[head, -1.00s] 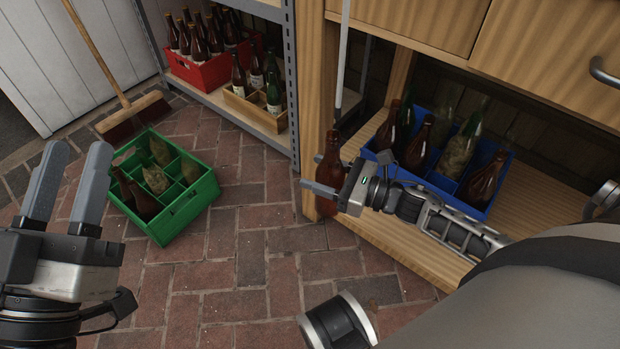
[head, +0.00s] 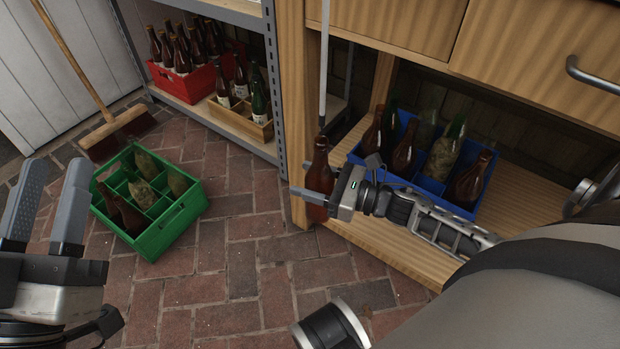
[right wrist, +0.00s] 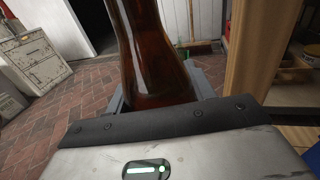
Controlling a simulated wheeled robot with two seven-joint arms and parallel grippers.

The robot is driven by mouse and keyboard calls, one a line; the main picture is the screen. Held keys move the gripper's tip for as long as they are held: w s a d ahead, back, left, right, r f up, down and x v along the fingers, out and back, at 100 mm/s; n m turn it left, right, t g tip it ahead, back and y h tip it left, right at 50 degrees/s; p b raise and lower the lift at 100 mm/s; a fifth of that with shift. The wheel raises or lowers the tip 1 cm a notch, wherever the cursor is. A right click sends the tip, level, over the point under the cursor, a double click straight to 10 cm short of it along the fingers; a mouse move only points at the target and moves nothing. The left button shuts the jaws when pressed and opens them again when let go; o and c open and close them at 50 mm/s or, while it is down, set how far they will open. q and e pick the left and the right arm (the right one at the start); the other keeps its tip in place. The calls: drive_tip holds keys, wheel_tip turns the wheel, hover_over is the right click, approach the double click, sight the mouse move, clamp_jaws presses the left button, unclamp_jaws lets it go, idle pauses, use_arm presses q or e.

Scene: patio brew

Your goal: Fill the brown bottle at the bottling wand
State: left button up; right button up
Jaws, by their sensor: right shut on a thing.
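The brown bottle (head: 320,160) stands upright in my right gripper (head: 312,184), which is shut around its body beside the wooden cabinet post. The right wrist view shows its glossy red-brown lower body (right wrist: 155,60) between the fingers; I cannot tell how full it is. The bottling wand (head: 324,70), a thin pale tube, hangs down with its visible lower end at the bottle's mouth. I cannot tell whether its tip is inside the neck. My left gripper (head: 48,190) is open and empty at the left edge.
A blue crate (head: 432,190) of bottles sits on the cabinet's low shelf. A green crate (head: 172,228) with several bottles stands on the brick floor. A red crate (head: 185,86) and a wooden box (head: 245,122) sit on the rack. A broom (head: 112,125) leans at left.

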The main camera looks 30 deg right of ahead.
sight(325, 41)
drive_tip(key=shift+r, duration=0.1)
drive_tip(key=shift+r+p, duration=2.55)
drive_tip(key=shift+r, duration=0.4)
wheel_tip(325, 41, up, 18)
drive_tip(key=p, duration=1.4)
drive_tip(key=shift+f, duration=0.2)
